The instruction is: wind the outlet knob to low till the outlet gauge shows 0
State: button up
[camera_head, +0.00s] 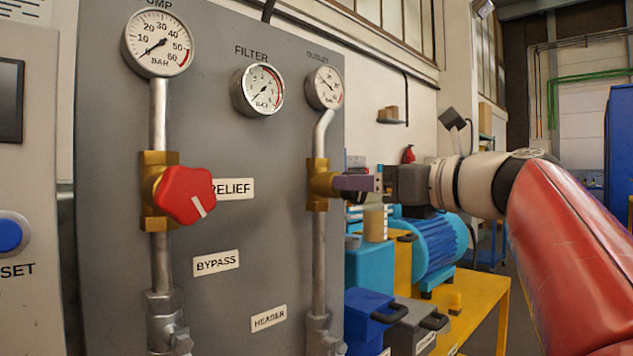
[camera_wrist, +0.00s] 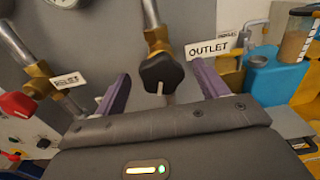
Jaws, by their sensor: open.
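The outlet knob (camera_wrist: 162,72) is black with a pale pointer line that faces down in the wrist view. It sits on a brass valve body, which shows in the head view (camera_head: 318,184). My gripper (camera_wrist: 161,78) is open, with one purple finger on each side of the knob and visible gaps between. In the head view my gripper (camera_head: 357,183) is at the outlet valve and mostly hides the knob. The outlet gauge (camera_head: 324,88) is above on the panel; its needle is too small to read surely. The OUTLET label (camera_wrist: 206,50) is beside the knob.
A red relief knob (camera_head: 185,195) stands out from the grey panel (camera_head: 110,130) at left. The pump gauge (camera_head: 157,43) and filter gauge (camera_head: 258,90) are above. Blue and grey boxes (camera_head: 370,318) and a blue motor (camera_head: 432,245) stand at right on a yellow bench.

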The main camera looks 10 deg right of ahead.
jog(key=shift+x, duration=2.25)
jog(key=shift+c, duration=0.4)
jog(key=c, duration=0.9)
